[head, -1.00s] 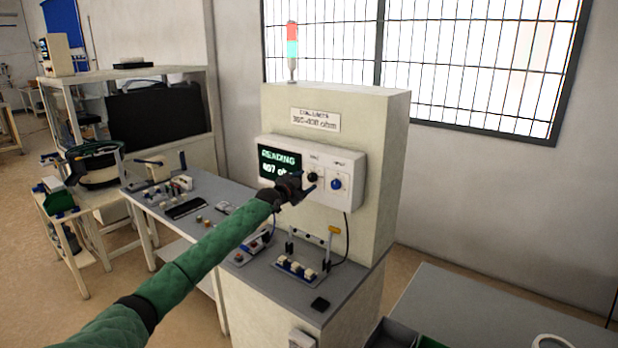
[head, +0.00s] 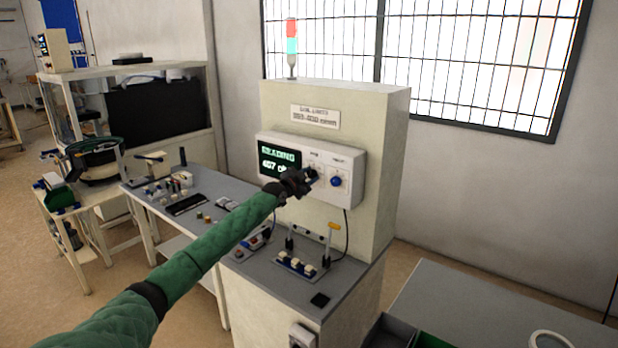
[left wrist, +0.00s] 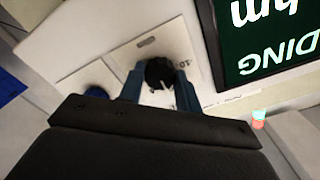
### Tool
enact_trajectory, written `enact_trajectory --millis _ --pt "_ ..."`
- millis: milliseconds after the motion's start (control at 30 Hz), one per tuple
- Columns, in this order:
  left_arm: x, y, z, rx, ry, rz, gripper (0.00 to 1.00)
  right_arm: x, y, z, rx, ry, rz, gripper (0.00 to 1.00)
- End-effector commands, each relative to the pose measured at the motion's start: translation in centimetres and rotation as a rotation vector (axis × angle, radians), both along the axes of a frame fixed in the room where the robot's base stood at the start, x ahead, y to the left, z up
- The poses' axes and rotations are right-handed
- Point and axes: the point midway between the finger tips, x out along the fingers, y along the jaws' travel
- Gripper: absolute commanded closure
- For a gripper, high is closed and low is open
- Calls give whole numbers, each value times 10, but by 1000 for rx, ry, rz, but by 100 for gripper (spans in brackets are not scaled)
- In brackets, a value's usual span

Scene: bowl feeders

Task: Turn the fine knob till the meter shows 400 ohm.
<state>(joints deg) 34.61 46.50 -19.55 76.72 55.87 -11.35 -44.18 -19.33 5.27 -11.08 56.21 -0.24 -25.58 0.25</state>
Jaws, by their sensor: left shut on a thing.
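The meter panel is a white box (head: 352,165) on the front of the cream cabinet. Its dark screen (head: 279,160) shows READING in green and a value that looks like 407 ohm, its right end covered by my gripper. A black knob (left wrist: 160,72) sits right of the screen; I take it for the fine knob, though its label is too blurred to read. My left gripper (head: 308,178) is shut on this knob, with one finger on each side in the left wrist view (left wrist: 159,88). My right gripper is not in view.
A blue knob (head: 336,181) sits close beside the black one, right of my gripper. Below, a fixture (head: 297,266) with white blocks and a yellow-tipped lever stands on the grey bench top. A signal tower (head: 291,48) stands on the cabinet. A cable hangs from the panel.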

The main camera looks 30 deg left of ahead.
Motion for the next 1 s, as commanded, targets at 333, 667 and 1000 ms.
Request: enact_trajectory --millis 333,667,1000 --pt "0 0 -3 -78 6 0 89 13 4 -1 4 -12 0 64" --pt "0 0 -5 -335 26 1 89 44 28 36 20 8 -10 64" --pt "0 0 -3 -649 52 0 89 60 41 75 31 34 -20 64"
